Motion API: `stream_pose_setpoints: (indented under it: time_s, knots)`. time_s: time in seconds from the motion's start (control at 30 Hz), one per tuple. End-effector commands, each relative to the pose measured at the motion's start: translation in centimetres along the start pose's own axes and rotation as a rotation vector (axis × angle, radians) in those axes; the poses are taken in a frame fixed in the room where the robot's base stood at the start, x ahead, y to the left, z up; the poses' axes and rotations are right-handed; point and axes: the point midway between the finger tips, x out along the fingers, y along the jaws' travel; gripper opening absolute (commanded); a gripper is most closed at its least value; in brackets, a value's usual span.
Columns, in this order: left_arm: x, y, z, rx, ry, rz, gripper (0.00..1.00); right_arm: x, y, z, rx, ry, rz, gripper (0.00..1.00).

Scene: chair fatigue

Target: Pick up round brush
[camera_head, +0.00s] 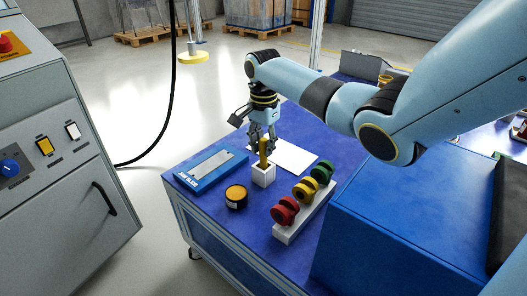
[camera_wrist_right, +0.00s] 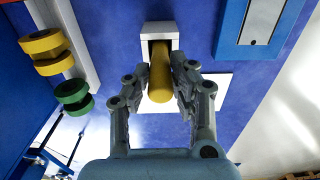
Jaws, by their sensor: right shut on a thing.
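The round brush (camera_head: 263,151) has a yellow handle and stands upright in a small white square holder (camera_head: 263,177) on the blue table. In the right wrist view the yellow handle (camera_wrist_right: 160,75) lies between the fingers, with the white holder (camera_wrist_right: 162,31) beyond its far end. My right gripper (camera_head: 262,140) is shut on the handle from above, and it also shows in the right wrist view (camera_wrist_right: 161,88). The brush's lower end is hidden inside the holder. My left gripper is not in view.
A blue-framed case (camera_head: 205,168) lies left of the holder, and a dark round tin with a yellow lid (camera_head: 236,195) stands in front. A white rack (camera_head: 284,234) with red, yellow and green wheels is to the right. A white sheet (camera_head: 294,157) lies behind.

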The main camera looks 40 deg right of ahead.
Motion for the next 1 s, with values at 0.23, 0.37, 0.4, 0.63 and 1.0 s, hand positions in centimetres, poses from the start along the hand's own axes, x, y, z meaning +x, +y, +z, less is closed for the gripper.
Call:
stream_pose_setpoints:
  time_s: [0.23,0.37,0.4,0.63,1.0]
  knots:
    - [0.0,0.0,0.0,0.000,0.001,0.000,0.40,0.0,0.0,0.0,0.000,0.000,0.000,0.00]
    - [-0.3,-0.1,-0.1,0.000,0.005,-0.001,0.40,-0.7,0.0,0.0,0.000,0.001,-0.001,0.00]
    - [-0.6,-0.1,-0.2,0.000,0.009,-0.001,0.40,-1.2,-0.1,-0.1,0.000,0.001,-0.002,0.00]
    - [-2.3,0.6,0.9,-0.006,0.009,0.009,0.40,-6.3,-0.1,-0.1,-0.001,0.002,-0.005,0.00]
    - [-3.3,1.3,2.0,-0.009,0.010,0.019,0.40,-10.1,0.0,0.0,0.001,0.000,0.000,0.00]
